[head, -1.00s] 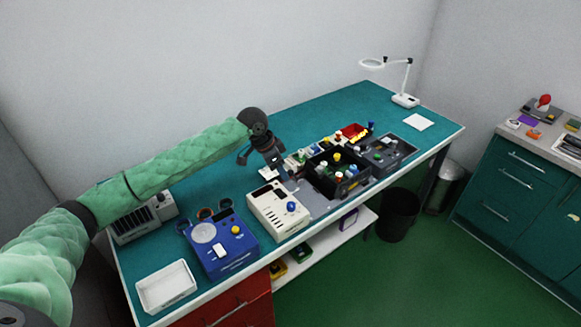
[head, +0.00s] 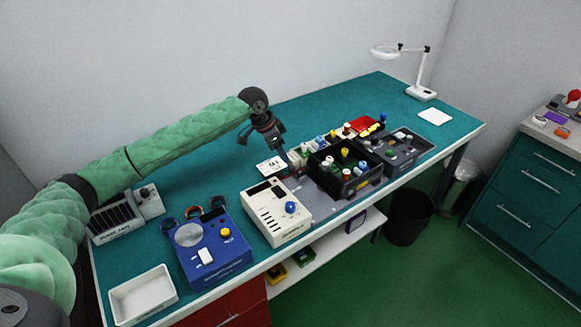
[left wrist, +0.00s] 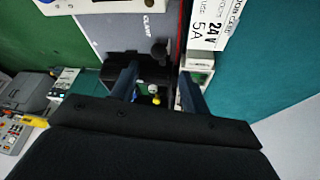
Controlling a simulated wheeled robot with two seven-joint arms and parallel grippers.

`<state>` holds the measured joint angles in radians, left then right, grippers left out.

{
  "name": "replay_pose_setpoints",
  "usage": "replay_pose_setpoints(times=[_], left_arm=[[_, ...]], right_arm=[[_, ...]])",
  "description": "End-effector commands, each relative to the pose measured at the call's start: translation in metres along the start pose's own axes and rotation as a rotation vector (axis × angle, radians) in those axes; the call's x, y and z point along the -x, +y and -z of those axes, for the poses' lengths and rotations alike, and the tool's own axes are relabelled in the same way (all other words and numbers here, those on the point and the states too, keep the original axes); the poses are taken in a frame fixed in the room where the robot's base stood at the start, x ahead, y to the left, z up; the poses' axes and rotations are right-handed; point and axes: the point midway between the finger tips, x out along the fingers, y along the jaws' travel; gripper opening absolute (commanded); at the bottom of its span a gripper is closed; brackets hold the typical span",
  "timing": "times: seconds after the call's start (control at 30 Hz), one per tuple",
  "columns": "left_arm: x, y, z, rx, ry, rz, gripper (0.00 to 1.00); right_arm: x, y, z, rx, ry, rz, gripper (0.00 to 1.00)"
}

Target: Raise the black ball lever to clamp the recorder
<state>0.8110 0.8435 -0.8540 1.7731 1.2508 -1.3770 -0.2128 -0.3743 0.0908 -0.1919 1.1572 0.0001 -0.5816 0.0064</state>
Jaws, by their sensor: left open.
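In the left wrist view the black ball lever (left wrist: 158,48) shows as a dark round knob beside the "CLAMP" lettering on a grey plate (left wrist: 112,25). It lies just beyond my left gripper (left wrist: 158,72), roughly between the lines of its two fingers. The fingers are apart, with no contact visible. Dark parts around the lever make its tilt hard to tell. In the head view my left gripper (head: 276,142) hangs over the bench behind the cream device; the lever is too small to make out there. I cannot clearly identify the recorder. My right gripper is not in view.
A white "24V 5A" card (left wrist: 212,25) lies close beside the gripper. The cream device with a blue knob (head: 262,224), a blue device (head: 225,262) and a white tray (head: 122,318) line the front. A black bin (head: 352,190) holds several small parts.

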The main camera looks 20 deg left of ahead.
Motion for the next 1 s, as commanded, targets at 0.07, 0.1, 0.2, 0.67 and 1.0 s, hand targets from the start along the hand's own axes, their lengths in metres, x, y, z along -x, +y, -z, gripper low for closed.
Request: replay_pose_setpoints(times=[0.07, 0.1, 0.2, 0.67, 1.0], left_arm=[[-0.004, 0.001, 0.001, 0.000, 0.000, -0.002, 0.46], [-0.008, 0.001, 0.001, 0.000, -0.001, -0.002, 0.46], [-0.019, 0.001, 0.002, -0.001, -0.001, -0.001, 0.46], [-0.071, 0.001, 0.001, -0.001, -0.001, -0.001, 0.46], [-0.074, 0.001, 0.000, -0.001, -0.001, 0.000, 0.40]], right_arm=[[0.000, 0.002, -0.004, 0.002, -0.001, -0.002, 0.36], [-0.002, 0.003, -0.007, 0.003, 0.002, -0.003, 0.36], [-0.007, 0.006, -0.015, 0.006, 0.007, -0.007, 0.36], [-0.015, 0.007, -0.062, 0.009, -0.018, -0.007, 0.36], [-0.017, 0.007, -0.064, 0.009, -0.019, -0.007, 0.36]])
